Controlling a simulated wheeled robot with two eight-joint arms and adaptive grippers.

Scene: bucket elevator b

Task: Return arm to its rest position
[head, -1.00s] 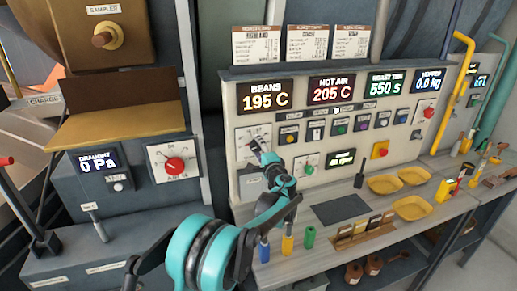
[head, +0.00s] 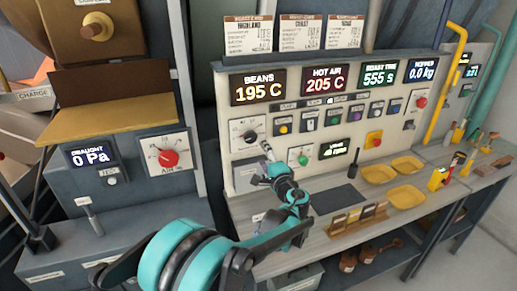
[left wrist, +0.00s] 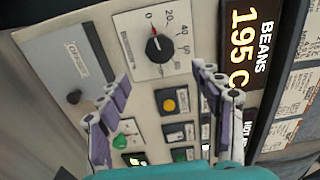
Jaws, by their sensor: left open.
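My left gripper (head: 265,160) is in front of the control panel (head: 293,104), just below a black-pointer dial (head: 250,134). In the left wrist view its two fingers (left wrist: 160,95) are spread apart with nothing between them. The dial (left wrist: 159,48) shows beyond the fingertips, apart from them, its pointer near 0. My teal and black left arm (head: 290,200) reaches in from the lower left, over the worktop. My right gripper is not in view.
The worktop (head: 330,235) below the panel holds yellow trays (head: 378,174), a dark mat (head: 340,197) and a wooden rack with several sample cards (head: 357,221). A draught unit with a red knob (head: 168,158) stands at the left. Yellow and teal pipes rise at the right.

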